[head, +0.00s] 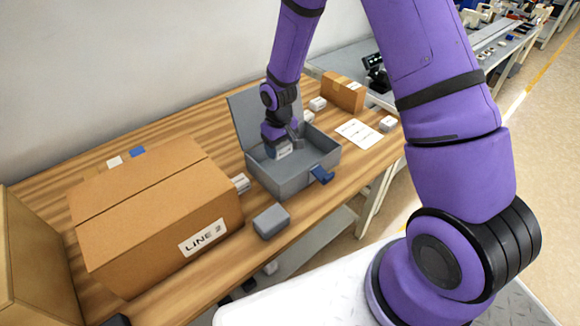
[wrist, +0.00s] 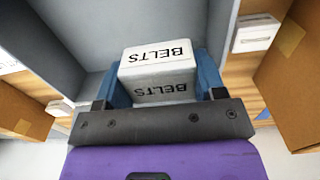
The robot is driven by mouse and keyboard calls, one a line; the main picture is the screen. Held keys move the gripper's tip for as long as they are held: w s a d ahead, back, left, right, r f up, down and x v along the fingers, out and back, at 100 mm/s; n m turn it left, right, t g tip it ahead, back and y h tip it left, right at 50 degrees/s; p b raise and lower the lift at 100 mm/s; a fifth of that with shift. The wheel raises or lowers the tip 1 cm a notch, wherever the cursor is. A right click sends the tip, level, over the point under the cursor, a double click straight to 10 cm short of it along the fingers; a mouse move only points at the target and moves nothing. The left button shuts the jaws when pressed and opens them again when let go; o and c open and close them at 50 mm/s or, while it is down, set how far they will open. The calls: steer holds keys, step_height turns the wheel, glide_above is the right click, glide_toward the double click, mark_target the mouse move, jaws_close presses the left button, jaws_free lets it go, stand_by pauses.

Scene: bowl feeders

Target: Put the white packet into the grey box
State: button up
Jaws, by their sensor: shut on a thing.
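The grey box (head: 276,181) stands open on the wooden table, its lid raised at the back and a blue latch (head: 322,175) at its front. My gripper (head: 285,146) is over the open box, pointing down into it. It is shut on the white packet (head: 284,153), which carries the word BELTS. In the wrist view the packet (wrist: 158,72) sits between the blue fingers of the gripper (wrist: 160,88), with the grey box (wrist: 85,25) around it. I cannot tell whether the packet touches the box floor.
A large cardboard box (head: 150,215) marked LINE 2 stands left of the grey box. A small grey block (head: 271,221) lies in front. A smaller brown carton (head: 343,91), several white packets and a paper sheet (head: 359,133) lie at the right and back.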

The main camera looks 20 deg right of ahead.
step_height(320, 180, down, 9)
steer(key=shift+f, duration=0.15)
stand_by(0.4)
steer(key=shift+f, duration=0.15)
steer(key=o, duration=1)
step_height(320, 180, up, 12)
steer(key=shift+r, duration=0.25)
step_height(320, 180, up, 15)
steer(key=m+t, duration=0.1)
steer(key=t, duration=0.1)
glide_above(281, 174)
steer(key=s+d, duration=0.3)
steer(key=s+d+r, duration=0.2)
steer(key=s+r, duration=0.4)
steer(key=r, duration=0.4)
steer(key=s+d+r+m+t, duration=0.1)
steer(key=s+r, duration=0.4)
steer(key=s, duration=0.5)
steer(key=s+d+r+m+t, duration=0.1)
steer(key=s+r+t, duration=0.1)
steer(key=s+r, duration=0.4)
steer(key=s, duration=0.4)
steer(key=shift+d+m, duration=0.3)
steer(key=shift+d, duration=0.05)
